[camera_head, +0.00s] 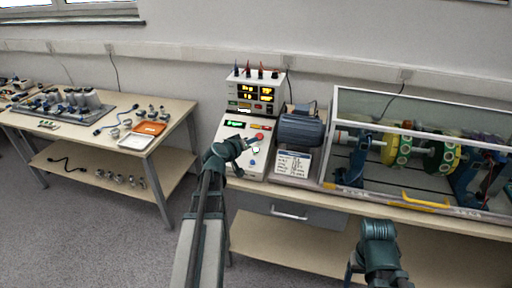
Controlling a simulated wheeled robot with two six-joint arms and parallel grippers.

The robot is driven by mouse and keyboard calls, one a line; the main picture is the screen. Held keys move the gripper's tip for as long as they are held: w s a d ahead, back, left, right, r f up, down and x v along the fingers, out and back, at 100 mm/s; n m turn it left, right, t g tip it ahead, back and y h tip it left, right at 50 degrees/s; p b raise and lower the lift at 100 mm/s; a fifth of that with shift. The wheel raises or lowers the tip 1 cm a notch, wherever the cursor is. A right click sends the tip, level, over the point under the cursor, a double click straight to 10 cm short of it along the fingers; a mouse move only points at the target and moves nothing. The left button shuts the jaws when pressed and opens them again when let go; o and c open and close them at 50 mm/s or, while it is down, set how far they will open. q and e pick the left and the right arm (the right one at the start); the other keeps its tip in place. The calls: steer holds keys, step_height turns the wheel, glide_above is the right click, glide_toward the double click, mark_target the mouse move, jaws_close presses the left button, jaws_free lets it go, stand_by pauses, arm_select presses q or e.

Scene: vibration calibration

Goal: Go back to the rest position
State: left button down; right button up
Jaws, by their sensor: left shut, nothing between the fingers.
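My left gripper (252,146) is shut and empty. In the head view it is over the white control box (247,165), in front of its buttons; whether it touches the box I cannot tell. My right arm (379,250) shows at the lower right, in front of the bench's lower shelf. Its gripper fingers are not visible.
A display unit (252,96) with lit yellow digits stands behind the box. A grey motor (301,130) and a clear-walled case (420,125) with green and yellow discs are to the right. A second table (165,112) with parts stands left. Grey floor lies between.

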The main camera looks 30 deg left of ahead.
arm_select(q)
steer(key=shift+f, duration=0.1)
stand_by(0.6)
steer(key=s+d+f+m+g+h+p, duration=0.1)
steer(key=s+d+f+m+g, duration=0.15)
steer(key=d, duration=0.75)
steer(key=s+d+f+m+g+h+p, duration=0.1)
steer(key=s+d+f+m+g+h, duration=0.15)
steer(key=d, duration=0.65)
steer(key=s+d+f+m+g+h+p, duration=0.1)
steer(key=s+d+f+m+g, duration=0.15)
steer(key=d, duration=0.75)
steer(key=s+d+f+m+g+y, duration=0.1)
steer(key=s+d+g+y, duration=0.2)
steer(key=s, duration=0.6)
steer(key=s+d+f+m+g+y+p, duration=0.1)
steer(key=s+d+m+g+y, duration=0.1)
steer(key=s, duration=0.7)
steer(key=d+g+y, duration=0.1)
steer(key=d+g, duration=0.1)
steer(key=shift+d+f+p, duration=0.15)
steer(key=shift+d+p, duration=0.15)
steer(key=shift+d, duration=0.1)
steer(key=shift+w+a+m, duration=0.1)
steer(key=shift+m, duration=0.15)
